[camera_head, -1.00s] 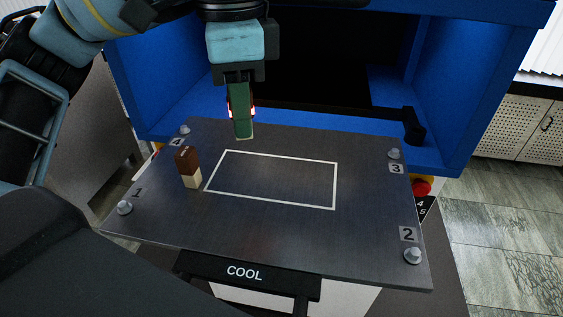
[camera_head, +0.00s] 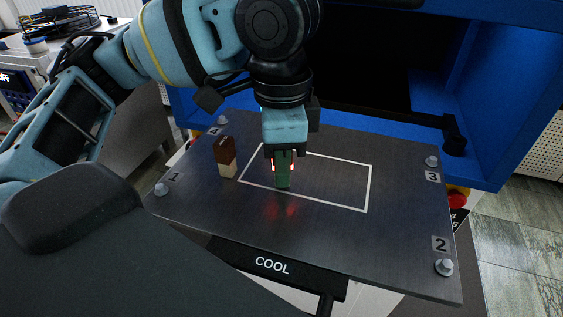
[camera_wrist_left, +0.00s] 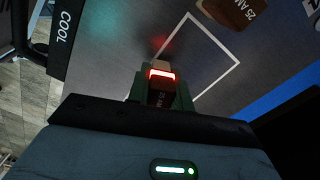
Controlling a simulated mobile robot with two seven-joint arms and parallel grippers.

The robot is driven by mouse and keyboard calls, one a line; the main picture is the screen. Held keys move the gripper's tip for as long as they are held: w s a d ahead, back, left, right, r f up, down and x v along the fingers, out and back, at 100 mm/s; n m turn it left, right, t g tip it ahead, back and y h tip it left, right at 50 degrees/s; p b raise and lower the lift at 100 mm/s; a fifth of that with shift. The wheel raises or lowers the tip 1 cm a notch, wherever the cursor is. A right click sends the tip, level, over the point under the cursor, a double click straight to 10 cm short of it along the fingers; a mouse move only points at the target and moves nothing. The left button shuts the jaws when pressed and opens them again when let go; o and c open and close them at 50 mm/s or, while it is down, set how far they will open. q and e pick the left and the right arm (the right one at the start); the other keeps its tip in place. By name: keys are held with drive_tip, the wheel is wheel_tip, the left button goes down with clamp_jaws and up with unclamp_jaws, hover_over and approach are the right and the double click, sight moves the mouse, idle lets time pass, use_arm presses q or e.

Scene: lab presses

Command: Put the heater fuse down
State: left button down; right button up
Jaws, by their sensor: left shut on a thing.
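My left gripper (camera_head: 283,178) points down over the dark metal plate (camera_head: 385,250), at the left part of the white outlined rectangle. Its green fingers are shut on a fuse. A second brown fuse (camera_head: 225,150) with a pale lower end stands upright just left of the rectangle. My right gripper is not in view.
The plate has bolts and numbers at its corners and a black front bar (camera_head: 272,265) marked COOL. The blue press housing (camera_head: 480,120) stands behind it. The rectangle's right half and the plate's right side are clear.

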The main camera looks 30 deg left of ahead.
use_arm(q)
drive_tip(key=shift+f, duration=0.35)
drive_tip(key=shift+f, duration=0.15)
drive_tip(key=c, duration=1.3)
unclamp_jaws()
drive_tip(key=shift+o, duration=0.2)
wheel_tip(320, 180, up, 12)
drive_tip(key=shift+r, duration=0.15)
